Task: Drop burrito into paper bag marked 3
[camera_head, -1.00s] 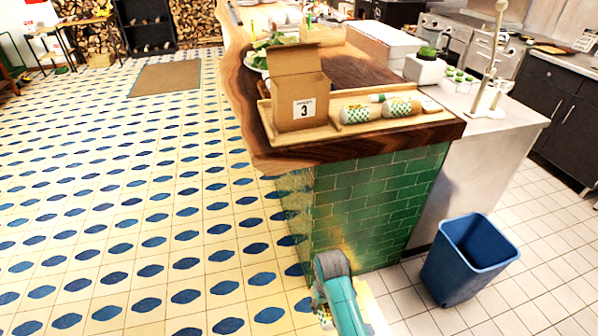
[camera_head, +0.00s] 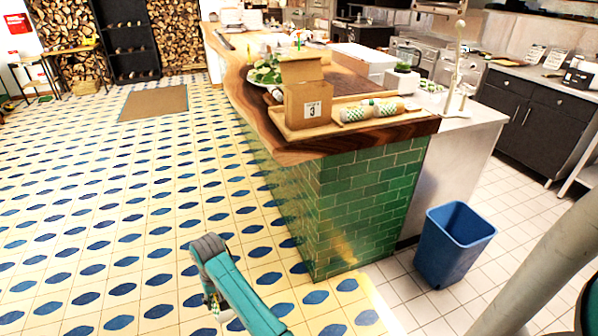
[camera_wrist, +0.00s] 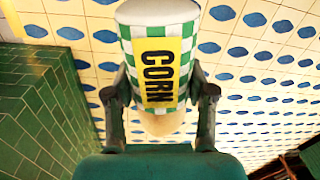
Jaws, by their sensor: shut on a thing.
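My gripper (camera_wrist: 158,100) is shut on a wrapped burrito (camera_wrist: 190,32) in the wrist view. Its wrapper is white and green checked with a yellow label reading CORN. One finger is on each side, and the near end of the burrito pokes out below the wrapper. In the head view my arm is low over the tiled floor, left of the counter, and the held burrito is mostly hidden. The brown paper bag marked 3 (camera_head: 297,113) stands upright with its flap raised on a wooden tray (camera_head: 338,128) on the counter.
More wrapped rolls (camera_head: 354,115) lie on the tray right of the bag. A plate of greens (camera_head: 265,72) is behind it. The wooden counter (camera_head: 300,153) has a green tiled base. A blue bin (camera_head: 452,245) stands right of it. The patterned floor at left is open.

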